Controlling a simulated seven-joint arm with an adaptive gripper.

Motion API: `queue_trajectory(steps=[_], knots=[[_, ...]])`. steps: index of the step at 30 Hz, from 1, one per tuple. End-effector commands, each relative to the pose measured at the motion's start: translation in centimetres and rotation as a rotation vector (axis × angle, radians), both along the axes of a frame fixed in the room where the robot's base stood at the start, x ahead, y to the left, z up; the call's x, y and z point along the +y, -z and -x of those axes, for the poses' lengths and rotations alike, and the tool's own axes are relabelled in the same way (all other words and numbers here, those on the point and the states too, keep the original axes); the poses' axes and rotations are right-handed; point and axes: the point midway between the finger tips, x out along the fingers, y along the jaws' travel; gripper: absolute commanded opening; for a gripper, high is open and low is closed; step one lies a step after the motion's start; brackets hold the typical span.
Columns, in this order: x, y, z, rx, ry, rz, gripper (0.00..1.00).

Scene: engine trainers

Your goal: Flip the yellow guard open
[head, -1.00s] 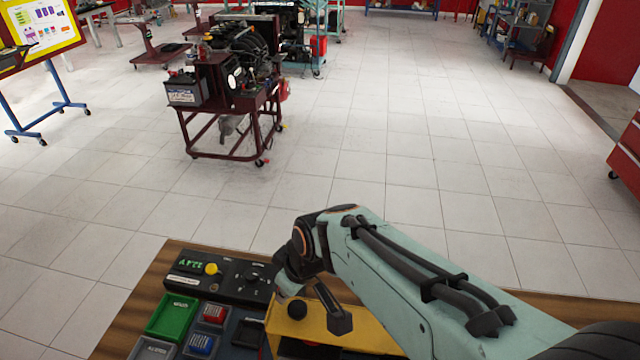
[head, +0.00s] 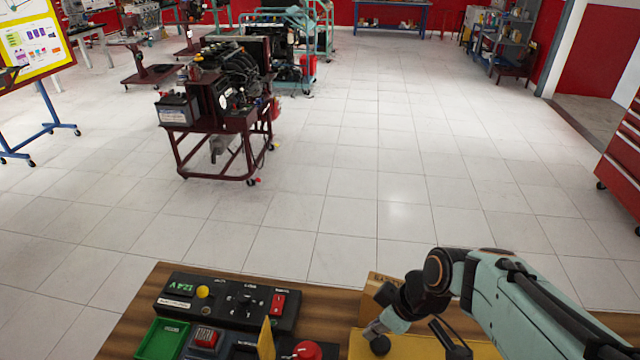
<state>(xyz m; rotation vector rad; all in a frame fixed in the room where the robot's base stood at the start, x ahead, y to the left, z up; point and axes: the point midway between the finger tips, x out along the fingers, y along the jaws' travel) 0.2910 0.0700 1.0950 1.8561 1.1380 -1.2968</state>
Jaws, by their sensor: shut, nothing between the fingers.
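A yellow guard (head: 266,341) stands up on edge at the bottom of the head view, beside a round red button (head: 307,350). The button's top is uncovered in this view, though the lower part of both is cut off by the frame edge. My gripper (head: 380,345) is to the right of the guard and the button, apart from both. It is low over a yellow surface (head: 410,346). It is shut and empty, and its tips are small and partly hard to make out.
An engine trainer (head: 225,110) stands farther off.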

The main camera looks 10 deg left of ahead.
Motion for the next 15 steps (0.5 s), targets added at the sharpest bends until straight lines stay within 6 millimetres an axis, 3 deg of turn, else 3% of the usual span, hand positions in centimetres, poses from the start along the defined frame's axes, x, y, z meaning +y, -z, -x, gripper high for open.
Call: queue_trajectory(steps=[11,15], knots=[[0.0,0.0,0.0,0.0,-0.001,0.0,0.0],[1.1,-0.2,-0.6,-0.001,-0.005,0.0,0.0]])
